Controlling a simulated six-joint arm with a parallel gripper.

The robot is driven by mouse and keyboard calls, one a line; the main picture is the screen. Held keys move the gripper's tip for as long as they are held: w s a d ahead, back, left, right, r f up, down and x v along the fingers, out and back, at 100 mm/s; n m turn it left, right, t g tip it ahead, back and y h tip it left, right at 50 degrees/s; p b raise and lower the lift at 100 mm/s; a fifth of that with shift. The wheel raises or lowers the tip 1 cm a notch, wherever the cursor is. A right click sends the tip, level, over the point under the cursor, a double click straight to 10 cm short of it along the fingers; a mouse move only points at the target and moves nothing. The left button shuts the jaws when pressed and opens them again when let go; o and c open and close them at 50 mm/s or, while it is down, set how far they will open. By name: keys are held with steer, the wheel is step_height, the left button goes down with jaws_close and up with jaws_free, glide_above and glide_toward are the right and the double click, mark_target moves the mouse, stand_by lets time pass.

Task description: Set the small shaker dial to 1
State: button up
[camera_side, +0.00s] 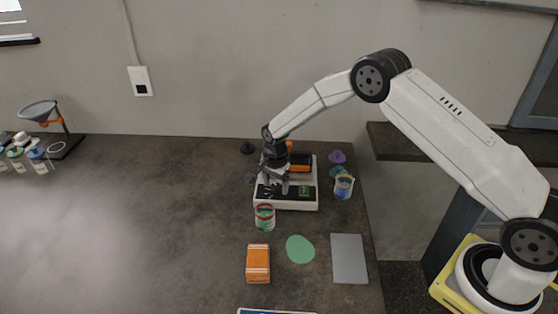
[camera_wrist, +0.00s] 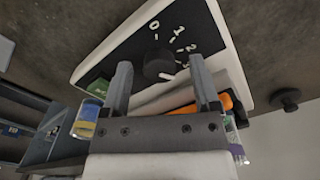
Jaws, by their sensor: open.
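The shaker (camera_side: 312,203) is a low white unit with a dark front panel, near the back right of the bench. Its small round black dial (camera_wrist: 157,64) shows in the wrist view, with 0, 1, 2 and a partly hidden 3 printed on the panel (camera_wrist: 130,52). A white mark on the dial points right and slightly down, away from the 1; the number it meets is hard to tell. My gripper (camera_wrist: 160,64) is open, with one finger on each side of the dial. Contact cannot be told. In the side view my gripper (camera_side: 272,178) is over the panel and hides the dial.
A red-rimmed green jar (camera_side: 264,218) stands before the shaker and a blue jar (camera_side: 343,187) to its right. An orange box (camera_side: 258,264), green disc (camera_side: 300,249) and grey plate (camera_side: 349,258) lie in front. The bench's left middle is clear.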

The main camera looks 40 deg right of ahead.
jaws_close()
steer(key=shift+n, duration=0.3)
steer(key=n, duration=0.7)
steer(key=shift+n, duration=0.4)
steer(key=n, duration=0.3)
steer(key=shift+n, duration=2.2)
